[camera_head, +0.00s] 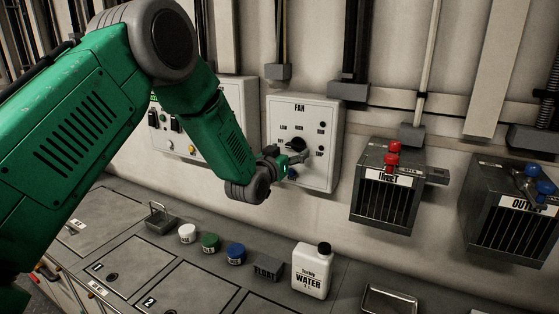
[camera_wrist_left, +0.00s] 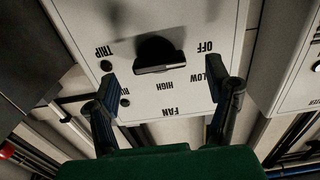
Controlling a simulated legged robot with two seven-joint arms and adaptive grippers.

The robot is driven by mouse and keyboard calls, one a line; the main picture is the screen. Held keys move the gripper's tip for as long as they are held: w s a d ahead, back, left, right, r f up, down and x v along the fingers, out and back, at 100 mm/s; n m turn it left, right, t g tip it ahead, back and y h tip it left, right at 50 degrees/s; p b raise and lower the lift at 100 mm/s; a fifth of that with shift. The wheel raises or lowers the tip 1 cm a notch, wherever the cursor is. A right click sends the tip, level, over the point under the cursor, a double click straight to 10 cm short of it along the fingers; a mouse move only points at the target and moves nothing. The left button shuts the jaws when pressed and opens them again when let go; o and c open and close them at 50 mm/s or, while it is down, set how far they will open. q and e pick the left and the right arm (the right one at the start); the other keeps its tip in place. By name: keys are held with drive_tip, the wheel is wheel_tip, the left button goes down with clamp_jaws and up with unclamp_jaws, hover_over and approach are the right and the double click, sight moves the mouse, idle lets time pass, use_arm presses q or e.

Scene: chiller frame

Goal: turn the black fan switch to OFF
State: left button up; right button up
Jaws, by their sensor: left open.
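The black fan switch (camera_head: 295,145) is a round knob with a raised bar on the white FAN panel (camera_head: 327,170). In the left wrist view the picture is upside down, and the knob (camera_wrist_left: 158,52) sits among the labels OFF, LOW, HIGH and TRIP. I cannot tell which label it points to. My left gripper (camera_head: 287,164) is at the panel, just below and in front of the knob. In the wrist view its fingers (camera_wrist_left: 168,85) are spread wide, one each side of the knob's near end, with nothing between them gripped. My right gripper is not in view.
A second switch panel (camera_head: 236,98) is left of the FAN panel, partly behind my arm. The INLET box (camera_head: 385,205) and OUTLET box (camera_head: 500,205) are to the right. Below, the counter holds several caps, a FLOAT block (camera_head: 268,268) and a white WATER bottle (camera_head: 313,272).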

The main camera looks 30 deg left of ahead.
use_arm(q)
drive_tip(key=s, duration=0.8)
drive_tip(key=shift+d, duration=0.2)
